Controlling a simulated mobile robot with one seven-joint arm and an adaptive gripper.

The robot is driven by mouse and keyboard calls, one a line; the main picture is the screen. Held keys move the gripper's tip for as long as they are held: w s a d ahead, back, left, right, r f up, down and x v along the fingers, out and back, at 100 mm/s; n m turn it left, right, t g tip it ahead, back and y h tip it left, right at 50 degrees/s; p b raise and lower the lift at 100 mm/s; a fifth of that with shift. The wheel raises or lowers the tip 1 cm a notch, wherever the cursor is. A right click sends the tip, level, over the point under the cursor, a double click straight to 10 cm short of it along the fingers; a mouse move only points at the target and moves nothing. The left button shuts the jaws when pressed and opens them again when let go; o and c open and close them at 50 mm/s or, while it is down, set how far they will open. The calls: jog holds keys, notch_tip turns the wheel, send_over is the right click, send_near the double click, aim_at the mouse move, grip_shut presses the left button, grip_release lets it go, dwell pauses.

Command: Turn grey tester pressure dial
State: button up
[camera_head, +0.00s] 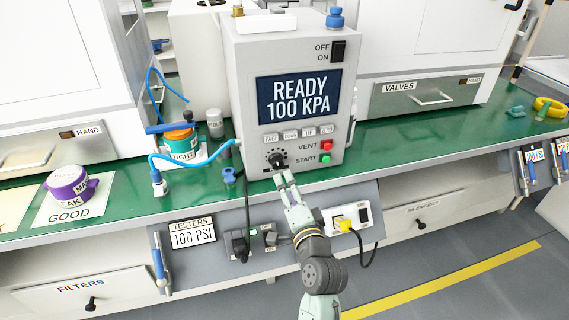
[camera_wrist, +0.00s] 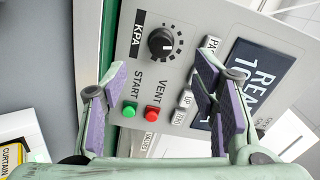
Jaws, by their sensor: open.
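The grey tester (camera_head: 290,110) stands on the green bench, and its screen reads READY 100 KPA. Its black pressure dial (camera_head: 276,158) is at the lower left of the front panel, with a ring of marks around it. In the wrist view the dial (camera_wrist: 162,43) lies beyond the fingertips, above the gap between them, beside the KPA label. My gripper (camera_head: 285,180) is open and empty, just below and in front of the dial. The purple-padded fingers (camera_wrist: 160,85) show on both sides in the wrist view, apart from the dial.
Green START (camera_wrist: 129,110) and red VENT (camera_wrist: 152,113) buttons sit near the dial. A blue hose (camera_head: 195,158) runs to the tester's left side. A purple part (camera_head: 68,183) lies at the left.

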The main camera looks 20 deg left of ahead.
aim_at(278, 166)
jog(key=p+x, duration=0.2)
jog(key=x, duration=0.8)
jog(key=shift+w+a, duration=0.15)
jog(key=shift+a, duration=0.05)
jog(key=shift+c, duration=0.3)
jog(key=c, duration=1.1)
jog(key=shift+n, duration=0.3)
jog(key=shift+f+n+b, duration=0.15)
jog(key=shift+n+b, duration=1.7)
jog(key=shift+n, duration=0.75)
